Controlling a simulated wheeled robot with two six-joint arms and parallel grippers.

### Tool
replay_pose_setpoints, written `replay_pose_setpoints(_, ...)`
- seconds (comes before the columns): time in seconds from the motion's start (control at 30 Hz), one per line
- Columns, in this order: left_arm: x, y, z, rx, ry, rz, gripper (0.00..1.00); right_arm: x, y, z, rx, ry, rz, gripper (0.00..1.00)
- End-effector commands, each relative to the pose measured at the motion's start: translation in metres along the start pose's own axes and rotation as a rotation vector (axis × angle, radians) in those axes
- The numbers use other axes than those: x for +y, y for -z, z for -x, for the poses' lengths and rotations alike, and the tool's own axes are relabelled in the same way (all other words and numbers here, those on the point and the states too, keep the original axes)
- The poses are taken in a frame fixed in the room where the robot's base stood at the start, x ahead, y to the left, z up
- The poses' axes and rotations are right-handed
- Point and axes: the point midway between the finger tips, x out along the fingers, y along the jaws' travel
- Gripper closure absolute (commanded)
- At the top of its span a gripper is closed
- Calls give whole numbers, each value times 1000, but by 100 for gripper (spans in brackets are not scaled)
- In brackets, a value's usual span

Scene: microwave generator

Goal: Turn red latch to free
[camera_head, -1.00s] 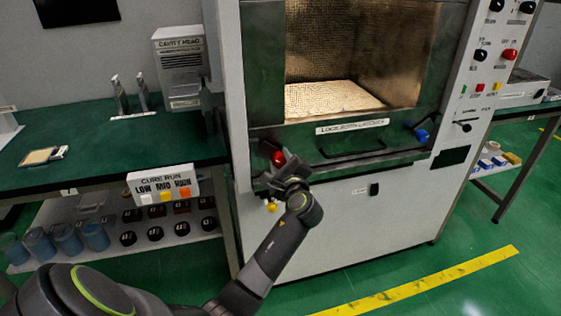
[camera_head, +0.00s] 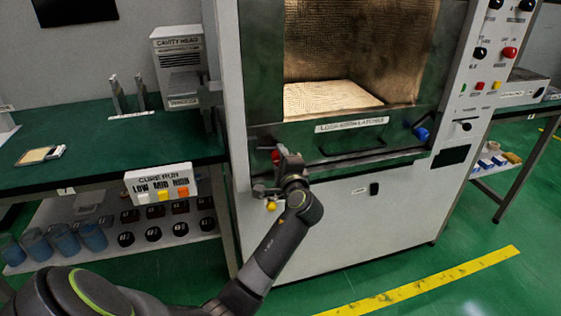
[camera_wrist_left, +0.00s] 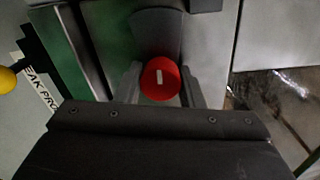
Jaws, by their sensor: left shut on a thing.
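The red latch (camera_head: 276,156) is a round red knob on the lower left of the microwave's front frame, mostly hidden by my gripper in the head view. In the left wrist view the red latch (camera_wrist_left: 160,78) faces the camera, with a short white mark that runs nearly upright. My left gripper (camera_head: 279,160) is at the latch. In the wrist view the fingers of my left gripper (camera_wrist_left: 160,88) lie on both sides of the knob, shut on it. My right gripper is not in view.
A blue latch (camera_head: 421,134) sits at the right of the same frame, beyond a dark handle (camera_head: 352,146). A yellow knob (camera_head: 271,206) is just below my gripper. The cure run sign (camera_head: 160,184) and green bench (camera_head: 100,158) are to the left.

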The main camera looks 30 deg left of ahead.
Motion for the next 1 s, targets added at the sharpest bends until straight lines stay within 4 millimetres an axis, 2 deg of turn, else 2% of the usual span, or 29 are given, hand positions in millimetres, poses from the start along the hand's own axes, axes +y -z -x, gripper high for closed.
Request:
replay_pose_setpoints(0.47, 3, -1, 0, -4, -1, 336, 88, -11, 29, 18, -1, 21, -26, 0)
replay_pose_setpoints(1.0, 4, -2, 0, -7, -2, 672, 88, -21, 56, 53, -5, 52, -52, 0)
